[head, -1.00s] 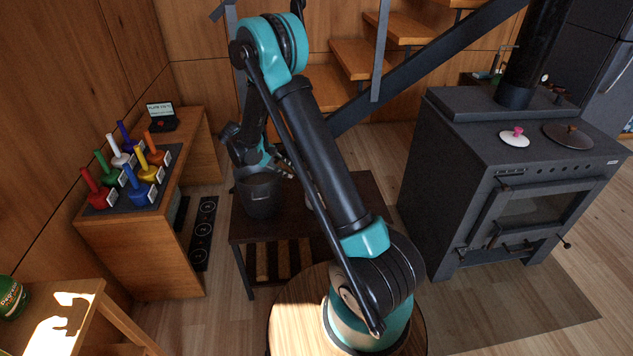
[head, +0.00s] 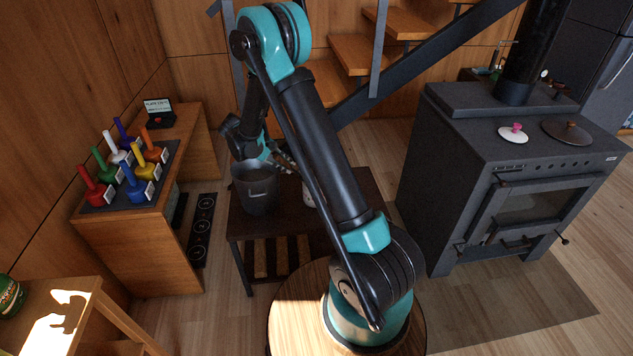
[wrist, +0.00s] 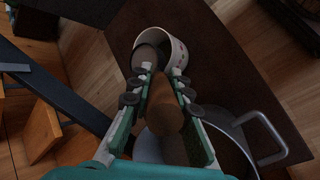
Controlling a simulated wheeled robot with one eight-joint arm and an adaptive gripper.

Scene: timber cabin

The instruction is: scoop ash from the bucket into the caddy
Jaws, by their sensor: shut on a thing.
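My gripper (wrist: 161,76) is shut on the brown handle of the scoop (wrist: 166,106). The scoop's grey head reaches toward the white caddy (wrist: 179,52) and overlaps its opening in the wrist view. Whether the head is inside or above the rim, and whether it holds ash, I cannot tell. The dark grey bucket (wrist: 240,148) is beside the gripper, with its looped handle to the right. In the head view the bucket (head: 256,188) stands on the dark low table, my gripper (head: 284,162) is behind it to the right, and the caddy (head: 308,194) is mostly hidden by my arm.
The dark low table (head: 352,187) has bare top to the right of my arm. A black stove (head: 500,165) stands at the right, with stairs behind. At the left, a wooden bench (head: 150,235) holds several coloured bell-like items. Floor between table and stove is clear.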

